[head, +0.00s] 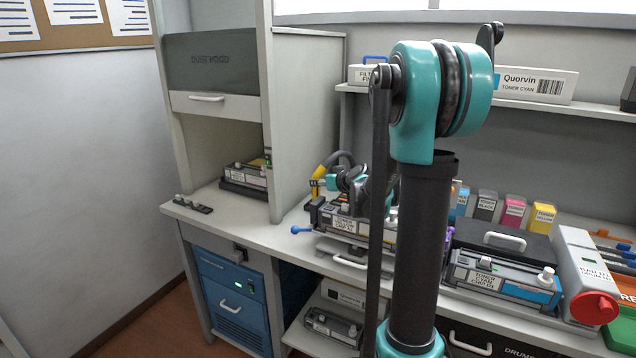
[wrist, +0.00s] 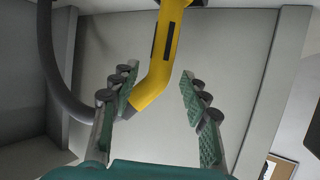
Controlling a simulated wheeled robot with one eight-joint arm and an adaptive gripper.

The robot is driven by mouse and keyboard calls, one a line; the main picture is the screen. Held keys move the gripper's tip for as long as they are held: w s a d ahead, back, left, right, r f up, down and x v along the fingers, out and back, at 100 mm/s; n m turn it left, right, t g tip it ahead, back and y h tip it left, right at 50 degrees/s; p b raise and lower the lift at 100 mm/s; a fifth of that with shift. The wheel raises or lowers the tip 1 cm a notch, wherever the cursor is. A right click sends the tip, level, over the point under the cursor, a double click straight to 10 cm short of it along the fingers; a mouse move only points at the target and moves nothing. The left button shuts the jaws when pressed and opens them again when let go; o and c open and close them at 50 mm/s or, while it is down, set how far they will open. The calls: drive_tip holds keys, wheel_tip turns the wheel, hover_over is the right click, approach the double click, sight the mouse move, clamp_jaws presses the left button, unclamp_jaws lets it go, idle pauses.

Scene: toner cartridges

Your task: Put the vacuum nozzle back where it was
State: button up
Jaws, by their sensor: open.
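The yellow vacuum nozzle (wrist: 162,60) comes down from the top of the wrist view, bends to the lower left and ends in a dark tip near the left finger. My gripper (wrist: 156,78) is open, with its green-padded fingers on either side of the nozzle's lower part. A clear gap shows on the right; contact on the left cannot be told.
A dark hose (wrist: 52,70) curves down the left of the wrist view. Toner cartridges stand on the bench: one yellow-labelled (head: 345,222) below my gripper, one cyan-labelled (head: 500,275) at right. A cabinet wall (head: 305,120) rises at left. The bench's left front (head: 235,225) is mostly clear.

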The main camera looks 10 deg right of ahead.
drive_tip(key=shift+v, duration=1.8)
